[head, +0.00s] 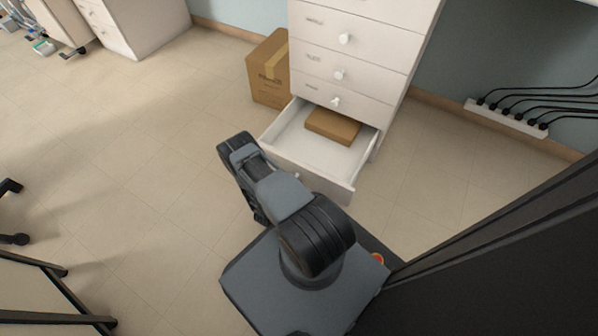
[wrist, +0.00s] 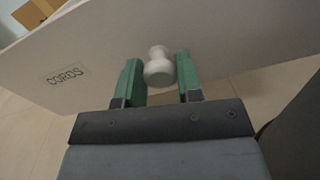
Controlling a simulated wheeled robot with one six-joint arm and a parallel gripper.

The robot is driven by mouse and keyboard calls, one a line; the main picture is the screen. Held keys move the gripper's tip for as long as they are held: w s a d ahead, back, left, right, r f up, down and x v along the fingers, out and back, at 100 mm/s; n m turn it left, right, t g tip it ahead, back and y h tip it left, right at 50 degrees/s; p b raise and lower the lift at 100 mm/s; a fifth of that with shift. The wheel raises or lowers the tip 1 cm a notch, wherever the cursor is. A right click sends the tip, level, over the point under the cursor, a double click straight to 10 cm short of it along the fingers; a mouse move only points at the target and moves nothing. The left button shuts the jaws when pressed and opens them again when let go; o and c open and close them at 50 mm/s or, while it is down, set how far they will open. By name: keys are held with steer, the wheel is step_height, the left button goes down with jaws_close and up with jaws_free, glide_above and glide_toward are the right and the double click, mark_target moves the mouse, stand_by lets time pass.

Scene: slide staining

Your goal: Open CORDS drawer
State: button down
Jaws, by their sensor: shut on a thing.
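The CORDS drawer (head: 313,170) is the lowest drawer of the white cabinet in the head view and stands pulled well out. A flat brown box (head: 333,126) lies inside it. In the wrist view, the drawer front (wrist: 225,40) is tilted and carries a CORDS label (wrist: 65,76) left of a round white knob (wrist: 158,70). My gripper (wrist: 158,78) has its green fingers on either side of this knob and is shut on it. In the head view my arm hides the gripper and the knob.
Above the open drawer, several shut drawers with white knobs (head: 340,75) fill the cabinet (head: 372,55). A cardboard box (head: 268,70) stands left of it on the floor. A power strip with black cords (head: 508,118) lies at right.

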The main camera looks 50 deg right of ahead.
steer(key=shift+s+a, duration=0.1)
steer(key=shift+a, duration=0.15)
steer(key=c, duration=0.8)
jaws_free()
